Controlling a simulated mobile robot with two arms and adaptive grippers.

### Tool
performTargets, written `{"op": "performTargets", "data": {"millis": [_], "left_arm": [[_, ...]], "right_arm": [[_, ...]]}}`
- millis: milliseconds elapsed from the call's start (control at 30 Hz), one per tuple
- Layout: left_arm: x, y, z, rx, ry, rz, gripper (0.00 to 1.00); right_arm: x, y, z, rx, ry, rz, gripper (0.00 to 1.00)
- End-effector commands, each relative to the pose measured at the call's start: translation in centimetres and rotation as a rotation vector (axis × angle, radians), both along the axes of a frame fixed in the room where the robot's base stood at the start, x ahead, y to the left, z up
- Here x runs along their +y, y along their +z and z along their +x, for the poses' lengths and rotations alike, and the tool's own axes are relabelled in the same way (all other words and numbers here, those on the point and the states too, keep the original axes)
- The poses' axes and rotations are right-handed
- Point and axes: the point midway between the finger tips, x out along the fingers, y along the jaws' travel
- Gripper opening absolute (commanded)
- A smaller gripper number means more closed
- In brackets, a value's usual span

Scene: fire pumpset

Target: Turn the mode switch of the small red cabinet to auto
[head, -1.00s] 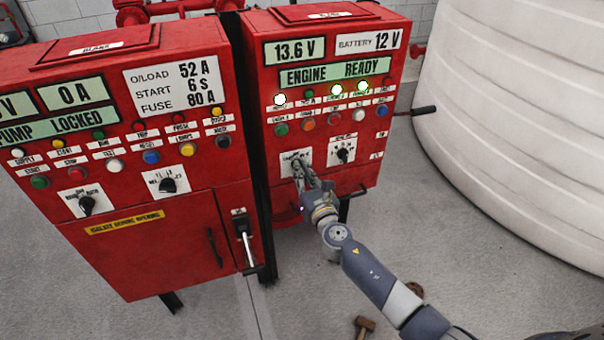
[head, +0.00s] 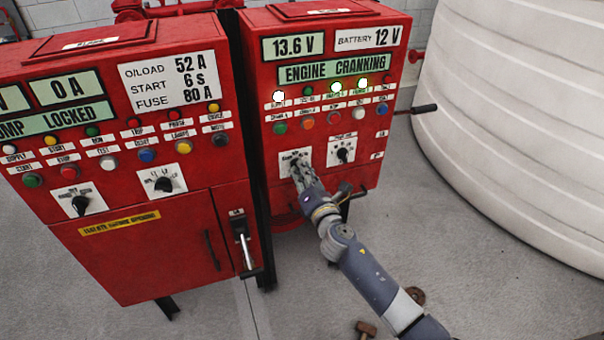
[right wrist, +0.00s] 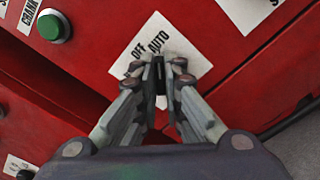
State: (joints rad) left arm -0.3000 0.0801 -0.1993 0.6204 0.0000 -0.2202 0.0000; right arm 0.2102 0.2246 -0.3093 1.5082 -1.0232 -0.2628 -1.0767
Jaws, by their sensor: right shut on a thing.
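The small red cabinet (head: 330,95) stands on the right in the head view, its display reading "ENGINE CRANKING". Its mode switch is the left of two selectors, on a white plate (head: 304,154) low on the front. In the right wrist view the plate (right wrist: 183,42) shows the words "OFF" and "AUTO". My right gripper (head: 295,166) is at this switch. In the right wrist view its fingertips (right wrist: 161,75) are shut on the dark knob (right wrist: 161,100). The fingers cover most of the knob, so I cannot tell its exact pointing. My left gripper is out of view.
A larger red cabinet (head: 130,230) stands on the left, with a lever handle (head: 243,240) on its side panel. A second selector (head: 342,154) sits right of the mode switch. A big white tank (head: 520,120) fills the right.

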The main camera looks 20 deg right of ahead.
Motion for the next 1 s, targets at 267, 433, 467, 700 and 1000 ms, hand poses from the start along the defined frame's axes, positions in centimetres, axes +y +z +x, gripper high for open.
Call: {"op": "performTargets", "data": {"millis": [267, 433, 467, 700, 1000], "left_arm": [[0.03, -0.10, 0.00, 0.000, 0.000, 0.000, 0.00], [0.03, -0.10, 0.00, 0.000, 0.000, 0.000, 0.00], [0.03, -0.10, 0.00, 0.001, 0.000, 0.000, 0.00], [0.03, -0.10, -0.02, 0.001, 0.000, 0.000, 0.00], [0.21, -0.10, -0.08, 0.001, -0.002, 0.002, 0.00]], "right_arm": [[0.02, -0.19, -0.05, 0.004, 0.000, 0.028, 0.00], [0.02, -0.18, -0.05, 0.004, 0.000, 0.028, 0.00], [0.03, -0.19, -0.05, 0.004, 0.001, 0.028, 0.00], [0.02, -0.15, -0.04, 0.003, 0.001, 0.027, 0.28], [-0.01, -0.08, -0.19, 0.002, 0.000, 0.025, 0.28]]}}
